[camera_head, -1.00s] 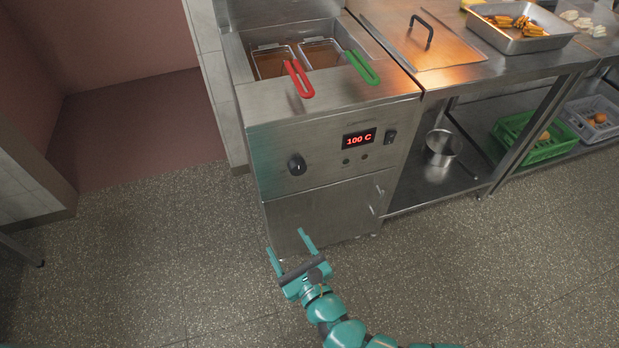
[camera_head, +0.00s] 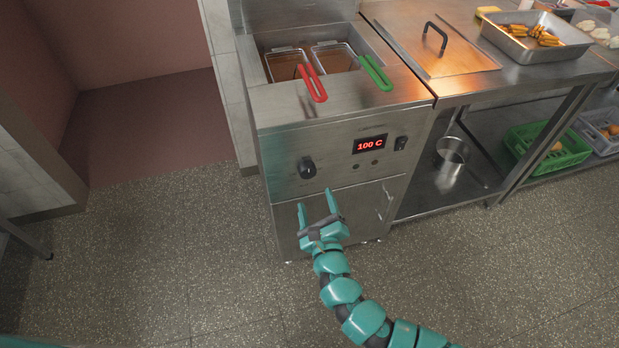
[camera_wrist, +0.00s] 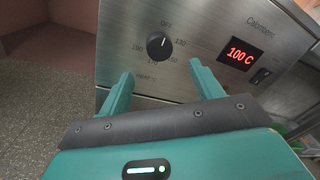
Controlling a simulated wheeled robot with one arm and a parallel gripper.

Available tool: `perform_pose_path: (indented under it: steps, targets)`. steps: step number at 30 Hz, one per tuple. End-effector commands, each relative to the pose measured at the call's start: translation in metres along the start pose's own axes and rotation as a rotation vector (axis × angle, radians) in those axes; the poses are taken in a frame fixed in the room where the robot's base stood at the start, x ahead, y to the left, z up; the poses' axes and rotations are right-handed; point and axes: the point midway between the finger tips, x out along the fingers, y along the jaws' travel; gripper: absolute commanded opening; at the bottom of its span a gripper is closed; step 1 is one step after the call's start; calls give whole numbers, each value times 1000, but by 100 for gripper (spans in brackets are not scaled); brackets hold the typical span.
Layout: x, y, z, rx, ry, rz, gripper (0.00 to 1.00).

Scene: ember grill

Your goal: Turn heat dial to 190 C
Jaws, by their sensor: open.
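The heat dial (camera_head: 307,167) is a round black knob on the left of the steel fryer's front panel. In the wrist view the dial (camera_wrist: 160,45) has a white pointer mark and a printed scale around it, with OFF at the top, 130 at the upper right and 190 at the left. The red display (camera_head: 370,144) reads 100 C, and it also shows in the wrist view (camera_wrist: 240,53). My teal gripper (camera_head: 317,205) is open and empty, just below and in front of the dial. In the wrist view its fingertips (camera_wrist: 160,82) flank the area below the dial, without touching it.
A rocker switch (camera_head: 400,143) is right of the display. A steel counter (camera_head: 480,85) stands at right. The floor before the fryer is clear.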

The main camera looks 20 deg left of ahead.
Motion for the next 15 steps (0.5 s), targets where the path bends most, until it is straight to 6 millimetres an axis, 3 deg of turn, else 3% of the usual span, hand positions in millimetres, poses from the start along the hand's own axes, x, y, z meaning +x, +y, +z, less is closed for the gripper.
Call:
perform_pose_path:
  steps: [15]
  targets:
    - [69, 0, 0, 3, 0, 0, 65]
